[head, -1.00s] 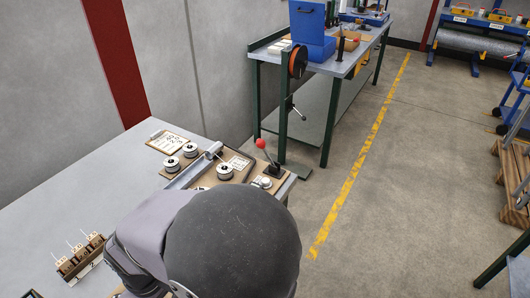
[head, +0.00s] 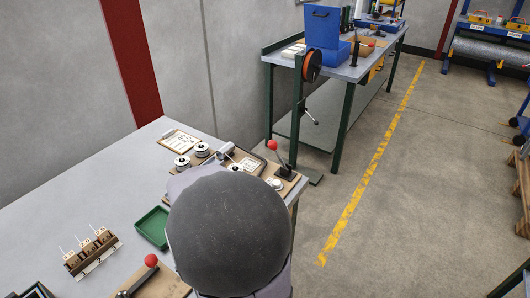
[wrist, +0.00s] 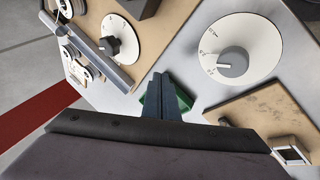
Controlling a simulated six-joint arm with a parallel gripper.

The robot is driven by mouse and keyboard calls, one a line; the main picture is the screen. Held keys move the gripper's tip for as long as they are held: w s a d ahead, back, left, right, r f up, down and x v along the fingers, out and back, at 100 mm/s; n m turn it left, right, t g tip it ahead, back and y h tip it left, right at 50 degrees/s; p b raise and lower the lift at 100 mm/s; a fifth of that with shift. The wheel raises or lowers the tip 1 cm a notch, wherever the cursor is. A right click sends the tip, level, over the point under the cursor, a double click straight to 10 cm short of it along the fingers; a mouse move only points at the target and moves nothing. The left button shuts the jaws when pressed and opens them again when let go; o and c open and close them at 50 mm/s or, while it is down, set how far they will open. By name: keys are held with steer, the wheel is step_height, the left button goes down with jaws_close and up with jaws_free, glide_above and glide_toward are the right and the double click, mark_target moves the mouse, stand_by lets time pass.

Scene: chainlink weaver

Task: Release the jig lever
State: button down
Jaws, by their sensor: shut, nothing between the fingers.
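A lever with a red ball knob (head: 272,145) stands tilted on the brown jig board (head: 293,187) at the table's right end. A second lever with a red ball knob (head: 151,260) rises from a brown board at the front. I cannot tell from the pictures which one is the jig lever. My gripper (wrist: 163,80) is shut and empty in the wrist view, its fingers over a green tray. In the head view my own arm hides the gripper. No red knob shows in the wrist view.
The green tray (head: 152,226) lies mid-table, beside a small rack (head: 92,250) of white-tipped pieces. Spools (head: 182,161) and a card (head: 179,139) sit toward the back. The wrist view shows two white dials (wrist: 237,50) and a board with a square metal bracket (wrist: 290,152).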

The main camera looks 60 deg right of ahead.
steer(key=d, duration=0.3)
steer(key=d+r+n+t+h, duration=0.1)
steer(key=d, duration=0.1)
steer(key=d+r+n+h, duration=0.1)
steer(key=d, duration=0.2)
steer(key=shift+w+d+r+b, duration=0.15)
steer(key=shift+d+b, duration=0.2)
steer(key=s+d+r+n+t+h, duration=0.1)
steer(key=s+d+n+h, duration=0.1)
steer(key=d, duration=0.6)
steer(key=s+d+r+n+t+h+b, duration=0.1)
steer(key=s+d+n+h, duration=0.1)
steer(key=d, duration=0.6)
steer(key=shift+s+r+n+t+h+b, duration=0.3)
steer(key=shift+r+t+h, duration=0.1)
steer(key=shift+h, duration=0.1)
steer(key=shift+w, duration=0.1)
